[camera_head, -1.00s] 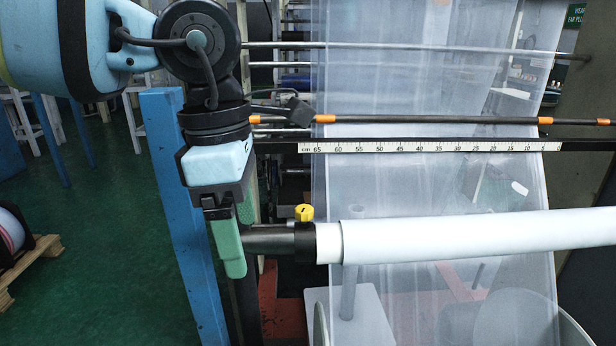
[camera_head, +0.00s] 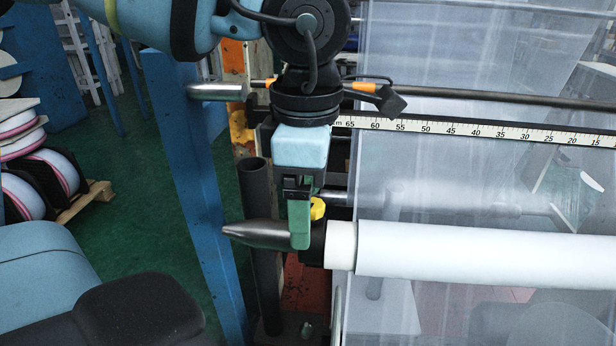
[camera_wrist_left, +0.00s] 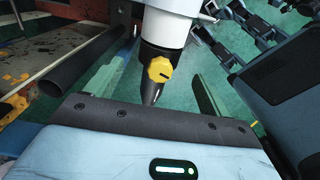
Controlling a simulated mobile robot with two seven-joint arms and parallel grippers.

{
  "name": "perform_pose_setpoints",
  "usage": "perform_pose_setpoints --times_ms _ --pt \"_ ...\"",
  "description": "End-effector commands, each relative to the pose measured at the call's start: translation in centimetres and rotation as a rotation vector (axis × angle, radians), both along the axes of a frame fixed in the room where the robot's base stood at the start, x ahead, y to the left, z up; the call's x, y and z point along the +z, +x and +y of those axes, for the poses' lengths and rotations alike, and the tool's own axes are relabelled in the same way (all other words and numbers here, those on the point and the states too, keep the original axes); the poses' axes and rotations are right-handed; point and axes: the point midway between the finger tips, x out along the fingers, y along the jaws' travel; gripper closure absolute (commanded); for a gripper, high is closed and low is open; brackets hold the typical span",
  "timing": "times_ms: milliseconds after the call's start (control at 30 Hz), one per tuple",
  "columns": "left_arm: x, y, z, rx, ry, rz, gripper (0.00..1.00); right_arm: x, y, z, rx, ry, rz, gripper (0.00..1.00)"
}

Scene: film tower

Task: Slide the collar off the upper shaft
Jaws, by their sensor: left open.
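The collar (camera_head: 314,250) is a black ring with a yellow knob (camera_head: 317,208). It sits around the steel upper shaft (camera_head: 258,233), against the white core end of the film roll (camera_head: 341,246). The shaft's tapered tip sticks out to the left. My left gripper (camera_head: 300,225) has green fingers, one in front of the shaft just left of the collar; the other is hidden behind. In the left wrist view, the open fingers (camera_wrist_left: 163,88) stand either side of the shaft and collar (camera_wrist_left: 158,50), with gaps. The knob (camera_wrist_left: 160,70) faces the camera. My right gripper is not in view.
A blue post (camera_head: 190,180) stands left of the shaft tip. A dark upright tube (camera_head: 258,190) is just behind the shaft. A ruler bar (camera_head: 450,129) and a rod run above the roll. Reels on a pallet (camera_head: 88,200) lie at far left.

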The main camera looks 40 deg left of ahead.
Motion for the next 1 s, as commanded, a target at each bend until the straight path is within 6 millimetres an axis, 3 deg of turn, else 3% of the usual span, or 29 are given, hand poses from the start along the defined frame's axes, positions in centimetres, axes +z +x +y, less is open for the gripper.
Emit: perform_pose_setpoints --times_ms 333,767,1000 --pt "-4.4 0.0 0.0 0.000 0.000 0.001 0.19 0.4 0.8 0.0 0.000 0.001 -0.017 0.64" --pt "-5.3 0.0 0.0 0.000 -0.001 -0.001 0.19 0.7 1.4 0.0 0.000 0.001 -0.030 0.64" --pt "-5.2 0.0 0.0 0.000 0.000 -0.001 0.50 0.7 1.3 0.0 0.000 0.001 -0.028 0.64"
